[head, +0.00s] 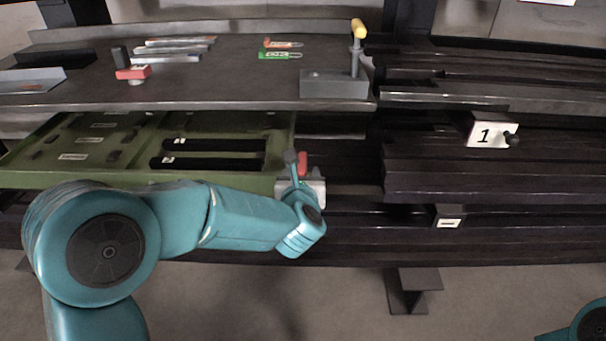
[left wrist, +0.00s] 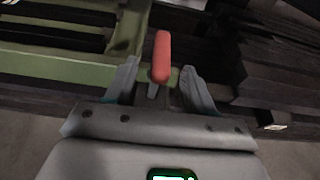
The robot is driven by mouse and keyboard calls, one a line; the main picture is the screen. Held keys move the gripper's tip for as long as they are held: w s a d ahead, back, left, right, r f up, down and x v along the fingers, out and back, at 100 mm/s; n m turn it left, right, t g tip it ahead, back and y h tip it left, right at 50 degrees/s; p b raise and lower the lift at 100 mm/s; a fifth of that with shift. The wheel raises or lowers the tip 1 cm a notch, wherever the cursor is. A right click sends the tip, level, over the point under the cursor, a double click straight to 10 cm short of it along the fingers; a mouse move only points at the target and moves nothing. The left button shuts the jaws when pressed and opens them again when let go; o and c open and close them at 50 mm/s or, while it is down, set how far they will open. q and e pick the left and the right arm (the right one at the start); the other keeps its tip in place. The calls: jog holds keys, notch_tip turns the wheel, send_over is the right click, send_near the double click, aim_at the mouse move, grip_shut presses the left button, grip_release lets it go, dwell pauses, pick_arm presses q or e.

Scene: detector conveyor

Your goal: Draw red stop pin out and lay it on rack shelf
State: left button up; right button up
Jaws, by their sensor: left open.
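The red stop pin (head: 302,163) stands at the right front corner of the green tray (head: 235,183). In the left wrist view its red handle (left wrist: 161,56) points up between my spread fingers. My left gripper (head: 296,168) is at the pin in the head view; in the left wrist view (left wrist: 159,72) a gap shows between each finger and the handle. The left gripper is open and holds nothing. The lower part of the pin is hidden. The dark rack shelf (head: 225,92) lies above and behind the tray. My right gripper is out of view.
The shelf's middle front is clear. A plate marked 1 (head: 484,133) is right on the dark rails.

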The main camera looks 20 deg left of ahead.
aim_at(302, 166)
pick_arm(q)
jog(key=x, duration=0.5)
jog(key=shift+w+b, duration=0.1)
jog(key=shift+b, duration=0.25)
grip_shut()
jog(key=shift+r, duration=0.15)
